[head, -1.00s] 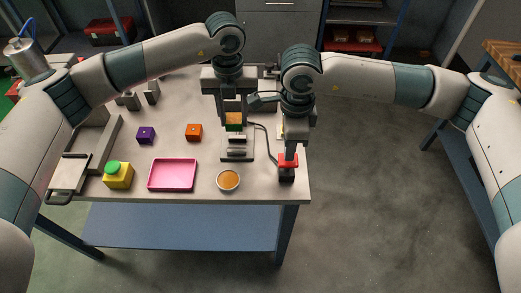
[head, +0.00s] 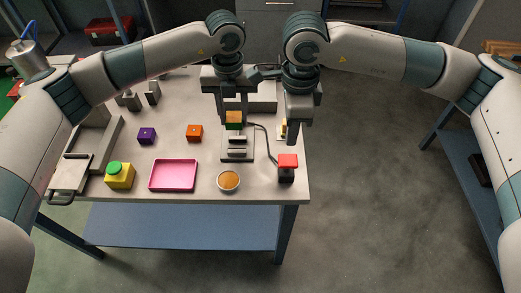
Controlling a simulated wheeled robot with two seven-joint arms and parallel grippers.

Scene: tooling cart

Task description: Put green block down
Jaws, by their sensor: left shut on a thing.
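A pink tray (head: 172,190), a bowl with orange-brown contents (head: 228,180) and a yellow box with green top (head: 119,177) stand along the front. A purple block (head: 147,136) and an orange block (head: 195,132) lie behind. Table between these is clear.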

